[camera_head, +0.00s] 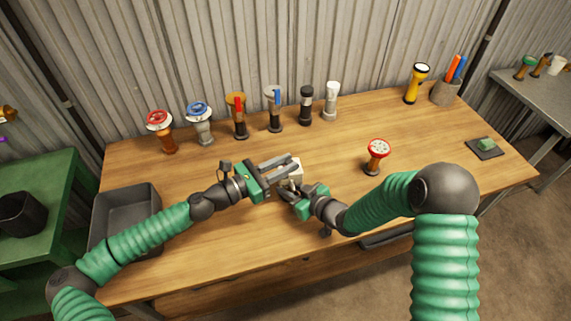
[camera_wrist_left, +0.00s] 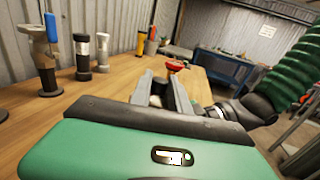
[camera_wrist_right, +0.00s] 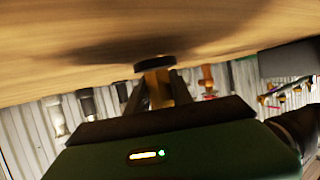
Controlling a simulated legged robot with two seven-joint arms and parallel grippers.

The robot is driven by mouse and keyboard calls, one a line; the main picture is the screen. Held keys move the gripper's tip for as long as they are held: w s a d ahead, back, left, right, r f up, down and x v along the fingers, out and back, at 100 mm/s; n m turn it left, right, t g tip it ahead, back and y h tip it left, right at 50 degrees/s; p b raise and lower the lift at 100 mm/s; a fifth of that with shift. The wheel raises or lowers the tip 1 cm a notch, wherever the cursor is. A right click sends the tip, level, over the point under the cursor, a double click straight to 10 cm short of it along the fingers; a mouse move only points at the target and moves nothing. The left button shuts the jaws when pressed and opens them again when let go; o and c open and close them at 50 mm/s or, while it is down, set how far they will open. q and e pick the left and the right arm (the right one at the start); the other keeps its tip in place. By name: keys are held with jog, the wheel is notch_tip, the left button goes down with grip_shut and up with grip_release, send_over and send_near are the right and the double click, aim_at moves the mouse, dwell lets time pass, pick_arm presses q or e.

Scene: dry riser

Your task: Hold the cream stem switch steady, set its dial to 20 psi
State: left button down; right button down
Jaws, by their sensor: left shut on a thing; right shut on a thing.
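The cream stem switch (camera_head: 297,166) is near the middle of the table, between my two grippers and mostly hidden by them. Its dial reading cannot be seen. My left gripper (camera_head: 284,165) comes in from the left and is shut on its cream part; in the left wrist view its fingers (camera_wrist_left: 165,92) reach forward. My right gripper (camera_head: 290,188) is just in front and lower, shut on the switch. In the right wrist view, its fingers are around a brass-coloured stem (camera_wrist_right: 158,88) ending in a dark disc (camera_wrist_right: 154,62) close to the wood surface.
A red-topped switch (camera_head: 377,155) stands to the right. Several other switches, including a red-wheeled one (camera_head: 160,130), line the back. A grey bin (camera_head: 125,215) is at left.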

pick_arm(q)
jog(key=shift+w+a+f+m+g+h, duration=0.15)
jog(key=shift+m+g+h, duration=0.15)
jog(key=shift+m+g, duration=0.15)
jog(key=c, duration=1.3)
grip_release()
jog(key=shift+o, duration=0.2)
jog(key=v, duration=1.2)
pick_arm(e)
jog(key=c, duration=1.1)
grip_release()
jog(key=shift+o, duration=0.3)
